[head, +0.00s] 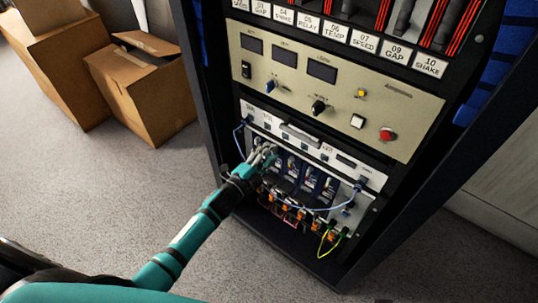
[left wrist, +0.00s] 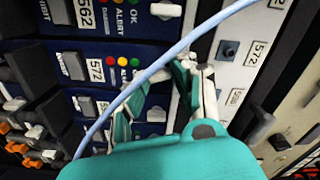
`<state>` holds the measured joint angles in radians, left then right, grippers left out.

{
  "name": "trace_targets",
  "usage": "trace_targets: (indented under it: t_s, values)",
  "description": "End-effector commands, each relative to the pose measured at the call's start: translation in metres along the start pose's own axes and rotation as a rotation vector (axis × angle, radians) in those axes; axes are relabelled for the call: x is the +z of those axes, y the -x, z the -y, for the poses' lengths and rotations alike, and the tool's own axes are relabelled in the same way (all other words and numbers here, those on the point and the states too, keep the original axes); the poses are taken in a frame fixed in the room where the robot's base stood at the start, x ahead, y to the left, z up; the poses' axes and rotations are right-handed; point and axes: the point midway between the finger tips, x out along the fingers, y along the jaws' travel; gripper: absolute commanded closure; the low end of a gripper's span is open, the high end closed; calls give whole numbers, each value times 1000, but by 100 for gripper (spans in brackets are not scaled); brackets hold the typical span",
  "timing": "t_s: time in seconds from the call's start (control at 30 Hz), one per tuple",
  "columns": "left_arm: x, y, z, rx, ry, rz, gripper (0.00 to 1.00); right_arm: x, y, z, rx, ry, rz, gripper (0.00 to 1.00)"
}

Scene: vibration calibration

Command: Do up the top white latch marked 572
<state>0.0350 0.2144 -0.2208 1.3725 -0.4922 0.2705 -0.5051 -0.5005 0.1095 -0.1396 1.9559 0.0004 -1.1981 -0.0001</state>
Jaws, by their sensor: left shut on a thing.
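In the left wrist view, a dark blue module with a 572 label (left wrist: 96,68) has red, yellow and green lights. My left gripper (left wrist: 165,72), with teal and white fingers, is at the right end of this module. It is shut on a small white part there, which appears to be the white latch; the fingers hide most of it, so I cannot tell its position. In the head view, my left gripper (head: 266,156) is at the upper left of the row of modules (head: 300,178). My right gripper is out of view.
A light blue cable (left wrist: 200,30) crosses in front of the module and close to my fingers. Another white latch (left wrist: 166,10) shows by the 562 module. A white strip (left wrist: 250,75) has a second 572 label. Cardboard boxes (head: 135,85) stand left of the rack.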

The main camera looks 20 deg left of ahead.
Motion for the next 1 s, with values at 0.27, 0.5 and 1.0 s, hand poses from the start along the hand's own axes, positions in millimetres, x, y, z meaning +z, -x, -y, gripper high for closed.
trace_targets:
  t_s: [0.27,0.5,1.0]
  values:
    - [0,1,-3,2,-213,0,100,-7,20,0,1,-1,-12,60]
    - [0,1,-2,3,-329,0,100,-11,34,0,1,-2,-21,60]
    - [0,1,-2,4,-387,0,100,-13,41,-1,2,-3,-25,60]
